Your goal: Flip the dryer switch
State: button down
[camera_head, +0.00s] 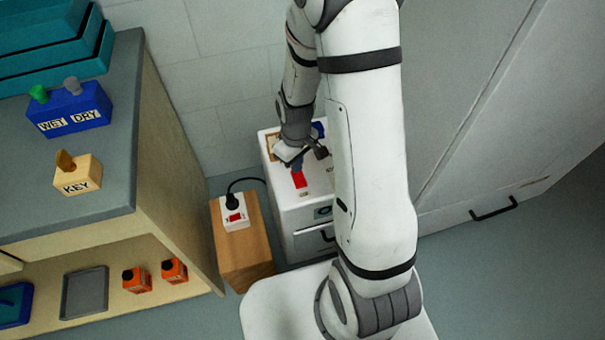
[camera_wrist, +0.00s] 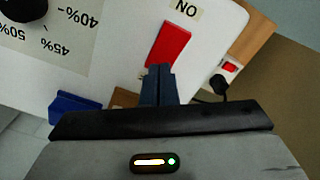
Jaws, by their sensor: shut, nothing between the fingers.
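The dryer (camera_head: 300,218) is a white box on the floor with a drawer front. Its red rocker switch (camera_head: 299,179) is on the top; in the wrist view the switch (camera_wrist: 170,44) lies beside an upside-down "ON" label (camera_wrist: 186,9). My gripper (camera_head: 297,164) is over the dryer top at the switch. In the wrist view its closed fingertips (camera_wrist: 158,70) overlap the near end of the switch. Whether they touch it, I cannot tell. Nothing is held. My arm hides part of the dryer's right side.
A dial (camera_wrist: 22,8) with percent marks is on the dryer top. A wooden block (camera_head: 246,262) left of the dryer carries a white socket (camera_head: 234,216) with a black plug and cord. A shelf bench (camera_head: 150,165) stands left; a pale cabinet (camera_head: 455,110) is at right.

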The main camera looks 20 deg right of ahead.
notch_tip(320, 180, up, 6)
jog(key=p, duration=0.4)
dwell(0.6)
jog(key=s+r+m+t+p, duration=0.1)
jog(key=s+r+p, duration=0.3)
jog(key=r, duration=0.9)
jog(key=s+r+m+p, duration=0.3)
jog(key=s+r+p, duration=0.2)
jog(key=r, duration=0.8)
jog(key=s+d+r+m+t+p, duration=0.1)
jog(key=s+r+p, duration=0.4)
jog(key=r, duration=0.8)
jog(key=m+p, duration=0.1)
jog(key=p, duration=0.2)
jog(key=shift+t+p, duration=0.3)
jog(key=shift+r, duration=0.1)
